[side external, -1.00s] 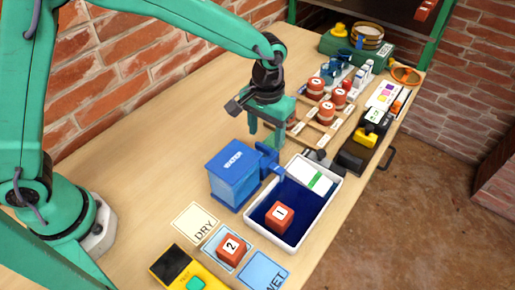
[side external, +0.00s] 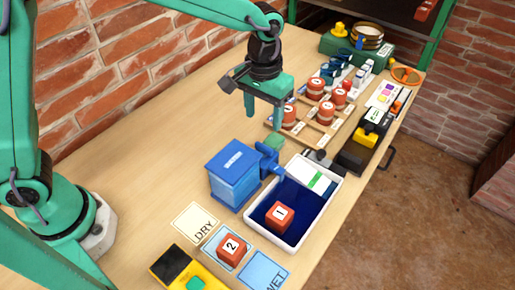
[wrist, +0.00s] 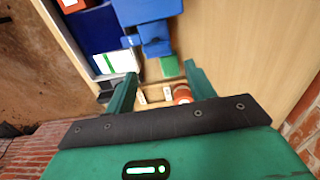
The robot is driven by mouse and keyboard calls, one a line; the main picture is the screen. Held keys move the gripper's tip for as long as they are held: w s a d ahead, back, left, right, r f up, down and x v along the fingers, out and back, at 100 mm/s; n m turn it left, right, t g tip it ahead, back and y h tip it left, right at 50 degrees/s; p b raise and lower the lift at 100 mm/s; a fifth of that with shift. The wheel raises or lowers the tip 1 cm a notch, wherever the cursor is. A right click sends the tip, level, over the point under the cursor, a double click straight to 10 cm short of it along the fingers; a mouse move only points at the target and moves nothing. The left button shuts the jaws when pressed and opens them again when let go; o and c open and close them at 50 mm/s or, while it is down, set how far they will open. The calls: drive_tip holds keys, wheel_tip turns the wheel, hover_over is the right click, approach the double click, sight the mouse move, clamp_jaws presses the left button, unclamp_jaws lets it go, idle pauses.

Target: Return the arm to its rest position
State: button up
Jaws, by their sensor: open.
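My gripper (side external: 262,132) is at the end of my teal arm, above the wooden table behind the blue box. Its two fingers point down, apart and empty. In the wrist view the gripper (wrist: 162,82) also shows a clear gap between its fingers. The block also shows in the wrist view (wrist: 169,66), apart from the fingers.
A blue box (side external: 234,175) with a tap stands beside a white tray (side external: 249,221) holding a red block marked 1 (side external: 279,214). A red block marked 2 (side external: 231,245) sits near the DRY card (side external: 193,221). Red weights stand in a wooden rack (side external: 312,133). The table's left part is clear.

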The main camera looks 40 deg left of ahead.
drive_tip(key=s+a+r+t, duration=0.2)
drive_tip(key=s+a+r, duration=0.35)
drive_tip(key=a, duration=0.25)
drive_tip(key=s+a+r+t, duration=0.2)
drive_tip(key=s+a+r, duration=0.35)
drive_tip(key=a, duration=0.25)
drive_tip(key=s+a+f+t, duration=0.1)
drive_tip(key=s+a, duration=0.3)
drive_tip(key=s, duration=0.3)
drive_tip(key=shift+s+a, duration=0.3)
drive_tip(key=shift+s, duration=0.1)
